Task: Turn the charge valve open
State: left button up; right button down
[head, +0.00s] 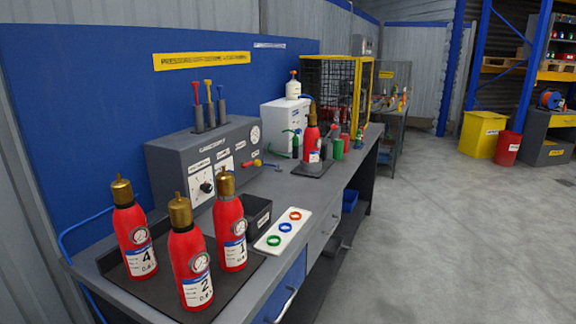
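The grey charging console (165,158) stands on the bench against the blue back panel. Its front has a black round knob (206,187) on a white plate and a round gauge (255,134). Neither of my grippers is in view.
Red extinguishers 4 (131,240), 2 (188,262) and 1 (230,232) stand on a dark mat in front. Another extinguisher (312,140) stands on a dark plate farther along. A white tray (268,243) holds coloured rings beside a black bin (257,214). Floor at right is clear.

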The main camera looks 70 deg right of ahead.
aim_at(248, 164)
jog(key=l+z, duration=0.25)
jog(key=z, duration=0.15)
jog(key=l+z, duration=0.2)
jog(key=z, duration=0.2)
jog(key=i+l+z, duration=0.15)
jog(key=z, duration=0.2)
jog(key=i+l+z, duration=0.1)
jog(key=z, duration=0.3)
jog(key=i+l, duration=0.35)
jog(key=l, duration=0.15)
